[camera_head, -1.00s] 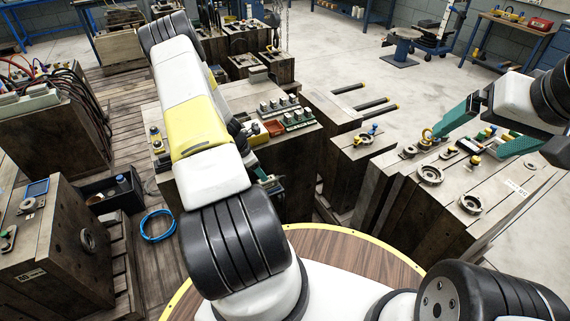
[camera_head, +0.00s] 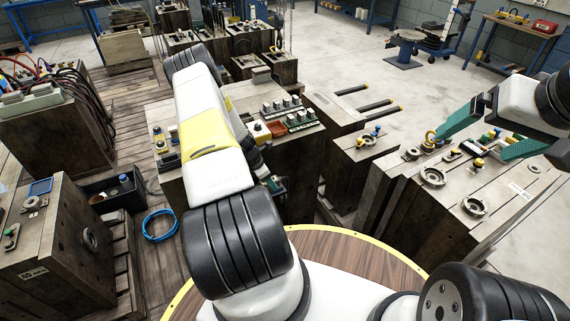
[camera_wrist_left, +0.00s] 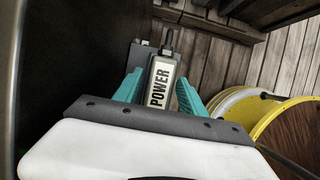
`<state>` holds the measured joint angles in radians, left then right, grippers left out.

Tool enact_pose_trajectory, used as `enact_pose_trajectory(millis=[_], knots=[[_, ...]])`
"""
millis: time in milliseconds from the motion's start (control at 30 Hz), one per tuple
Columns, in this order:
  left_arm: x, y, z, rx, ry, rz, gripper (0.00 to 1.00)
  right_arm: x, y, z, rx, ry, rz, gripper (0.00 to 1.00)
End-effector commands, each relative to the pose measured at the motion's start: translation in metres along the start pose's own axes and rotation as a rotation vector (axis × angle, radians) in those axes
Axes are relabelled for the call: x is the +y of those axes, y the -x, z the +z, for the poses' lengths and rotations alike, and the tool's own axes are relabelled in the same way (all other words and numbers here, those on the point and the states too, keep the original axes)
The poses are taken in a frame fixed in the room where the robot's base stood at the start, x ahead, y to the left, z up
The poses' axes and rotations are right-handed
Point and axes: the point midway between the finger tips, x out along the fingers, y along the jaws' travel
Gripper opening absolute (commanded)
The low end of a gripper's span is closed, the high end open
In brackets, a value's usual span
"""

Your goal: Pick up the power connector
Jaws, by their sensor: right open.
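The power connector (camera_wrist_left: 161,84) is a pale, narrow block marked "POWER" with a dark stub at its top end, in the left wrist view. The two teal fingers of my left gripper (camera_wrist_left: 161,85) stand on either side of it. I cannot tell whether both fingers press on it. A darker grey piece (camera_wrist_left: 138,54) is beside it on the left. In the head view my left gripper (camera_head: 273,182) is mostly hidden behind its own arm, low at the front of a wooden block. My right gripper (camera_head: 470,145) is wide open and empty above the right-hand block.
The right-hand block (camera_head: 400,195) carries metal rings and coloured knobs. A dark bin (camera_head: 105,190) and blue hose coil (camera_head: 159,226) lie at left. Open concrete floor is behind.

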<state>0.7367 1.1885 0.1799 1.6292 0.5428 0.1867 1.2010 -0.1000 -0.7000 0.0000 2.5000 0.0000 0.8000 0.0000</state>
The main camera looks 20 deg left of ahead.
Motion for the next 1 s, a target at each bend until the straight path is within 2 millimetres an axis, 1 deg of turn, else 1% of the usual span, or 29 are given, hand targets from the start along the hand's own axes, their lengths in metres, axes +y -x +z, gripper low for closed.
enact_pose_trajectory(millis=[33,167,200,233,533,667,767,967,1000], knots=[[0.000,0.000,0.000,0.000,0.000,0.000,0.36,0.000,0.000,0.000,0.000,0.000,0.000,0.94],[0.000,0.000,0.000,0.000,0.000,0.000,0.11,0.000,0.000,0.000,0.000,0.000,0.000,0.94],[0.000,0.000,0.000,0.000,0.000,0.000,0.03,0.000,0.000,0.000,0.000,0.000,0.000,0.94],[0.000,0.000,0.000,0.000,0.000,0.000,0.00,0.000,0.000,0.000,0.000,0.000,0.000,0.94],[0.000,0.001,0.000,0.000,0.000,0.001,0.00,0.000,0.000,0.000,0.000,0.000,0.000,0.94],[0.001,0.004,0.002,0.000,-0.001,0.001,0.00,0.000,0.000,0.000,0.000,0.000,0.000,0.94],[0.001,0.011,0.005,0.000,-0.001,0.002,0.00,0.000,0.000,0.000,0.000,0.000,0.000,0.94],[0.001,0.035,0.015,-0.001,-0.003,0.002,0.00,0.000,0.000,0.000,0.000,0.000,0.000,0.94],[-0.006,0.037,0.008,0.000,0.004,-0.002,0.00,0.000,0.000,0.000,0.000,0.000,0.000,0.94]])
